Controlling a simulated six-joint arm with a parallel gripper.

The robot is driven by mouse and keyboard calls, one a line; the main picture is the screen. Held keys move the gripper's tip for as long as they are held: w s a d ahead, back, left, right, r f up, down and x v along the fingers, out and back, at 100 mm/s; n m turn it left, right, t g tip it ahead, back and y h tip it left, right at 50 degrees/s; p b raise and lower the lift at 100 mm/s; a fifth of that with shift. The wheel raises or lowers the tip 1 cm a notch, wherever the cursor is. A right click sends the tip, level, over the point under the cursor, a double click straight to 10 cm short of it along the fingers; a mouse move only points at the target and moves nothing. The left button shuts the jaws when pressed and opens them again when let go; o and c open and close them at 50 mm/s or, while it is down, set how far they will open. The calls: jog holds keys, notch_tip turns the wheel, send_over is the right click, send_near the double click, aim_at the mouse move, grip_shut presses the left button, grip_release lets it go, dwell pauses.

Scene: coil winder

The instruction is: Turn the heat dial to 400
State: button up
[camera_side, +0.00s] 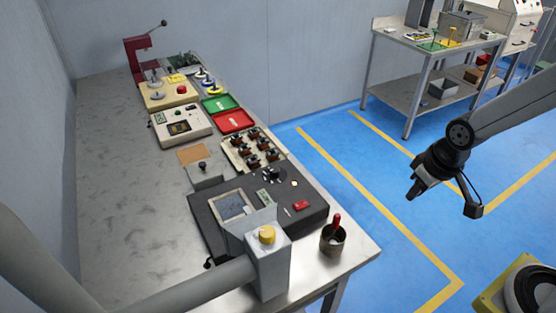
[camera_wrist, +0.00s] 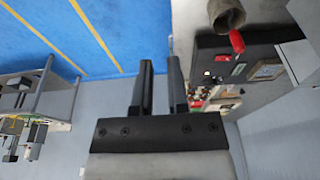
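I cannot make out a dial marked with 400 or any readable heat scale. Several knobs show in the side view: a yellow knob (camera_side: 267,234) on a grey box at the near end of the bench, a black knob (camera_side: 203,166) on a small grey plate, and a red button (camera_side: 182,90) on a beige box. Which one is the heat dial I cannot tell. My gripper (camera_side: 416,188) hangs over the blue floor, to the right of the bench and apart from it. In the wrist view its two fingers (camera_wrist: 160,62) stand apart with nothing between them.
The metal bench (camera_side: 110,150) carries a beige meter box (camera_side: 181,127), green tray (camera_side: 218,103), red tray (camera_side: 233,121), dark work unit (camera_side: 305,218) and a cup (camera_side: 332,242) holding a red-handled tool. A second table (camera_side: 407,92) stands behind. Floor between is clear.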

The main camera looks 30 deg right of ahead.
jog(key=o, duration=0.7)
jog(key=shift+w+a, duration=0.1)
jog(key=shift+w, duration=0.4)
jog(key=w+a+n, duration=0.2)
jog(key=w, duration=0.6)
jog(key=w+a+f+n+y, duration=0.1)
jog(key=w+a+n, duration=0.1)
jog(key=w, duration=0.6)
jog(key=shift+w+a, duration=0.4)
jog(key=shift+a, duration=0.05)
jog(key=n+y, duration=0.2)
jog(key=n, duration=0.3)
send_near(275, 169)
jog(key=shift+a+f+t, duration=0.2)
jog(key=shift+f+t, duration=0.1)
jog(key=shift+f, duration=0.35)
jog(key=shift+f, duration=0.15)
jog(key=shift+x, duration=3.75)
grip_shut()
